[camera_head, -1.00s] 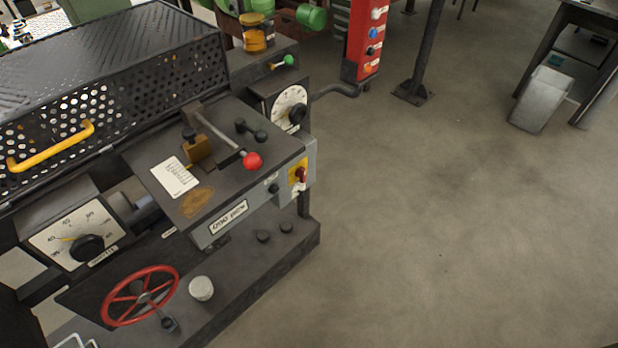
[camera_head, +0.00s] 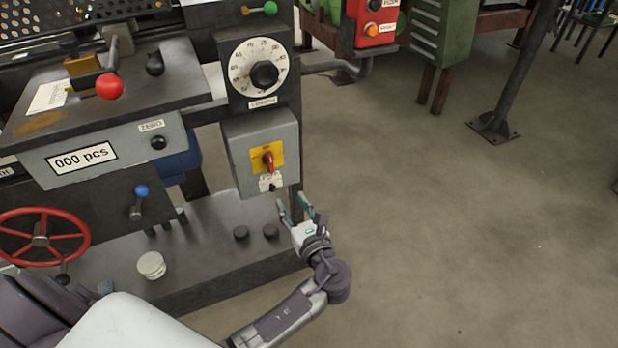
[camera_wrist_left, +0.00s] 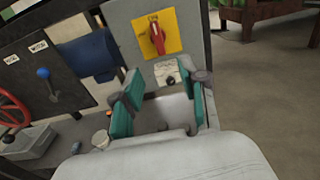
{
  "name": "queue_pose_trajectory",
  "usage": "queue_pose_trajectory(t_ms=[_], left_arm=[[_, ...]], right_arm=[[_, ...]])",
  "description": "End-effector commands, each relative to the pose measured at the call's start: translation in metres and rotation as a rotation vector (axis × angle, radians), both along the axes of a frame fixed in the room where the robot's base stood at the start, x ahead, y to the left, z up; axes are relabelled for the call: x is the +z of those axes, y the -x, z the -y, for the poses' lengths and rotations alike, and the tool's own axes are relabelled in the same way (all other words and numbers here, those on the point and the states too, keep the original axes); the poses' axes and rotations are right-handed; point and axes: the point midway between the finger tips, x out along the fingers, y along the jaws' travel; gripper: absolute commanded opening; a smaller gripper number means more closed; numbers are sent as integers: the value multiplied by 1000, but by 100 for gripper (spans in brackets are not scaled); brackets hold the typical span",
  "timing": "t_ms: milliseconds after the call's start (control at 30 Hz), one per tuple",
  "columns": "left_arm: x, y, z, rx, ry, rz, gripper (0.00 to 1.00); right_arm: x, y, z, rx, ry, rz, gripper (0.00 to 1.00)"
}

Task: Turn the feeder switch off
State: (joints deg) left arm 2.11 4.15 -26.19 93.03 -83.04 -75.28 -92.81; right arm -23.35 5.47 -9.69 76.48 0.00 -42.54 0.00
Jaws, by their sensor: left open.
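A red rotary switch (camera_head: 268,161) on a yellow plate (camera_head: 257,154) is on the front of a grey box (camera_head: 237,141) in the head view. Its handle stands close to upright. A small black knob on a white label (camera_head: 270,183) is below it. My left gripper (camera_head: 294,206) is open and empty, just below and right of the box. In the left wrist view, the red switch (camera_wrist_left: 157,38) is above and beyond the open fingers (camera_wrist_left: 160,100). The black knob (camera_wrist_left: 171,81) lies between and beyond the fingertips. My right gripper is not in view.
A round dial (camera_head: 259,67) is above the grey box. A red ball lever (camera_head: 110,86), a blue-tipped lever (camera_head: 140,200) and a red handwheel (camera_head: 40,241) are to the left. Black knobs (camera_head: 256,232) stand on the lower ledge. Open floor lies to the right.

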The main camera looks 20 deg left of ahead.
Motion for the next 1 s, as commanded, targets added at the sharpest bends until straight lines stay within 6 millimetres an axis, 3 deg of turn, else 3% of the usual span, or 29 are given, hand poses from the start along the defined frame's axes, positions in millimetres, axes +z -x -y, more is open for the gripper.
queue_pose_trajectory(t_ms=[267,700,1000], left_arm=[[10,-15,-20,15,-34,9,43],[9,-73,-87,14,-30,8,43],[8,-88,-105,12,-27,6,43]], right_arm=[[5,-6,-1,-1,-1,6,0],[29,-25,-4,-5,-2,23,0],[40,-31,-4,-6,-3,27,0]])
